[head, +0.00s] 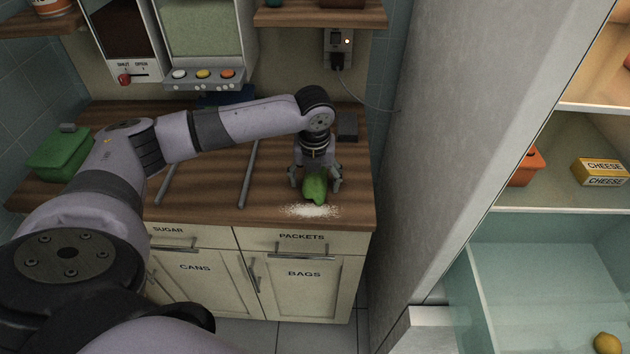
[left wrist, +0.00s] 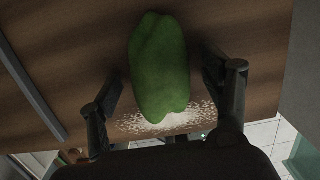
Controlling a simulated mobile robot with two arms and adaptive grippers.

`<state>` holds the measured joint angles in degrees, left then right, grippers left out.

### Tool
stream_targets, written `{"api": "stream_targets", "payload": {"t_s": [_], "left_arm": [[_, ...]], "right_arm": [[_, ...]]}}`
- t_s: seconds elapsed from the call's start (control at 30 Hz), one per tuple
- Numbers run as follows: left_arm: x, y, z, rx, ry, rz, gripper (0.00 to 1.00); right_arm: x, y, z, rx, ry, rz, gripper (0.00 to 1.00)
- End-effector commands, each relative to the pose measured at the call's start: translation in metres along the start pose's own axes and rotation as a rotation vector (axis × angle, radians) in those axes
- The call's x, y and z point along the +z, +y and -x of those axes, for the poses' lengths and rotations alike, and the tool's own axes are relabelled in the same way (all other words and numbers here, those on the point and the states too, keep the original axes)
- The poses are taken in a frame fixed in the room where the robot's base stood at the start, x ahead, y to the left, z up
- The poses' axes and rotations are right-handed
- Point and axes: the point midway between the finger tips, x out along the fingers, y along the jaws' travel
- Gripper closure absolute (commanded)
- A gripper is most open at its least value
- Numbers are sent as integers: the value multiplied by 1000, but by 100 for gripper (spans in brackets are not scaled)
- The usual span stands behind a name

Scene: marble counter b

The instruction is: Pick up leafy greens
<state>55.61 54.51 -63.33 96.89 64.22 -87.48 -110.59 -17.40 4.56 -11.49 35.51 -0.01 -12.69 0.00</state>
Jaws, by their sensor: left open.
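The leafy greens (head: 316,188) are a green, lumpy bundle on the wooden counter near its front right corner. My left gripper (head: 315,185) points down over them, with its fingers spread on either side. In the left wrist view the greens (left wrist: 159,70) lie between the two open fingers (left wrist: 165,105), with gaps visible at both sides. The greens are partly hidden by the gripper in the head view. My right gripper is not in view.
White powder (head: 312,211) is spilled on the counter just in front of the greens. Two grey bars (head: 248,174) lie on the wooden counter (head: 210,205) to the left. A green box (head: 60,153) stands at the far left. A tall grey panel (head: 460,110) rises to the right.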

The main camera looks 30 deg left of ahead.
Motion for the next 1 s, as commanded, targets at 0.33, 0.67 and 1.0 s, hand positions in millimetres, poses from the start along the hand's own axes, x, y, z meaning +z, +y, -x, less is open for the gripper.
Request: {"api": "stream_targets", "payload": {"t_s": [0.33,0.67,1.0], "left_arm": [[0,0,0,0,0,0,42],[0,0,1,0,0,0,64],[0,0,1,0,-1,0,82]], "right_arm": [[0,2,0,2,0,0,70],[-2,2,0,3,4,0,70],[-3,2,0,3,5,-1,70]]}}
